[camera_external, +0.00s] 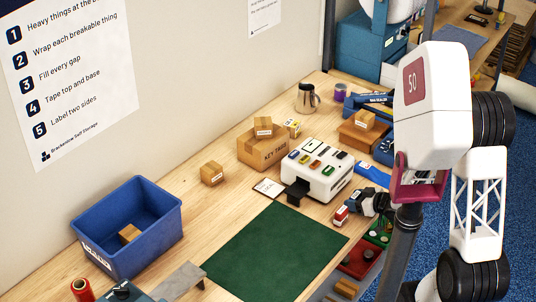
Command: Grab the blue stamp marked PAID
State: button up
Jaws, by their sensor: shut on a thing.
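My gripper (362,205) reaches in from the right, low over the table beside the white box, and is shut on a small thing. The hold is small and partly covered by the dark fingers, so I cannot tell exactly what it is. A small red and white piece (341,215) shows at its tip. The white box (322,181) has several coloured pieces on top, among them a blue one (293,155). No PAID lettering is readable, so I cannot tell which thing is the PAID stamp.
A green mat (275,254) lies in front of the white box. A blue bin (160,240) holds a small carton at left. Cartons (262,149) stand behind, near a metal jug (306,99). A tray with red and green compartments (358,262) lies at the front edge.

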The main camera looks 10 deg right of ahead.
aim_at(357, 196)
jog(key=shift+r, duration=0.1)
jog(key=shift+r, duration=0.9)
jog(key=shift+s+d+r, duration=0.1)
jog(key=shift+s+r, duration=0.3)
jog(key=shift+r, duration=0.45)
jog(key=s+d+r, duration=0.1)
jog(key=s+d, duration=0.2)
jog(key=s, duration=1.1)
jog(key=shift+s+r, duration=0.15)
jog(key=shift+s, duration=0.2)
jog(key=shift+s, duration=0.1)
